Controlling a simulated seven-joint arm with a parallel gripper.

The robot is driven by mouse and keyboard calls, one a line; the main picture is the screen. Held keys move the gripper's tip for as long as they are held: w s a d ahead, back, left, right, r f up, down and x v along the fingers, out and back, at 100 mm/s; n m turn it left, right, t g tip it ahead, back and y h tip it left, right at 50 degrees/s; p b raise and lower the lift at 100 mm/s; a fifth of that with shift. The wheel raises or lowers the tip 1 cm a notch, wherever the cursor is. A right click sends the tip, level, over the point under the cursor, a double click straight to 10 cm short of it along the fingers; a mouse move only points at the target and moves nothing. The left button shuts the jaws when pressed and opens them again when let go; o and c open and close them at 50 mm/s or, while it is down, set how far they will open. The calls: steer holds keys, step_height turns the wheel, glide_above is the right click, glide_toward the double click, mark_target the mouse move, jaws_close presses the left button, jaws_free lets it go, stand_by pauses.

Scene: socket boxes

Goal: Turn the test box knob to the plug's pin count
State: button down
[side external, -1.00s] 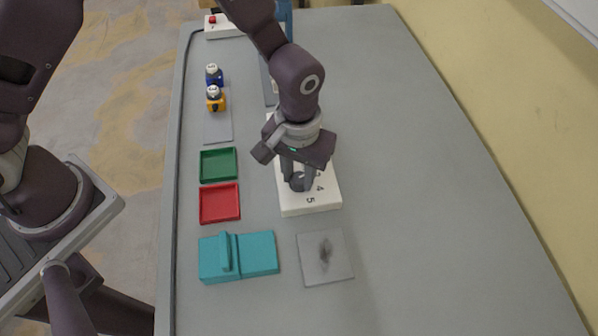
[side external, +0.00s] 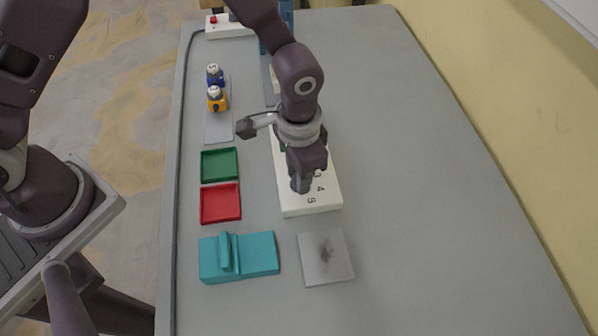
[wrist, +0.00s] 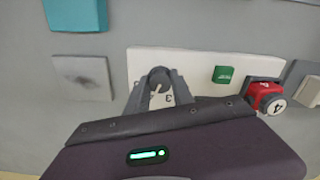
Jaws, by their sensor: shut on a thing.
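The white test box (side external: 310,207) lies mid-table, with printed digits such as 4 and 5 beside its knob; it also shows in the wrist view (wrist: 200,65). My gripper (side external: 300,186) points down over the box. In the wrist view its fingers (wrist: 158,88) are shut on the dark grey round knob (wrist: 158,76), one on each side. A 3 is legible near the fingers; the knob's pointer setting cannot be read. A red plug (wrist: 262,92) with a white disc marked 4 is at the box's far end from the knob. My arm hides it in the side view.
A green square (wrist: 222,73) is on the box. Green (side external: 220,165) and red (side external: 220,204) trays lie left, with a teal block (side external: 255,254) and grey plate (side external: 325,257) in front. Blue (side external: 214,75) and yellow (side external: 217,98) plugs stand farther back. The table's right is clear.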

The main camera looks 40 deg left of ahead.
stand_by(0.5)
steer(key=c, duration=1.1)
jaws_free()
step_height(320, 180, up, 7)
steer(key=shift+r, duration=0.1)
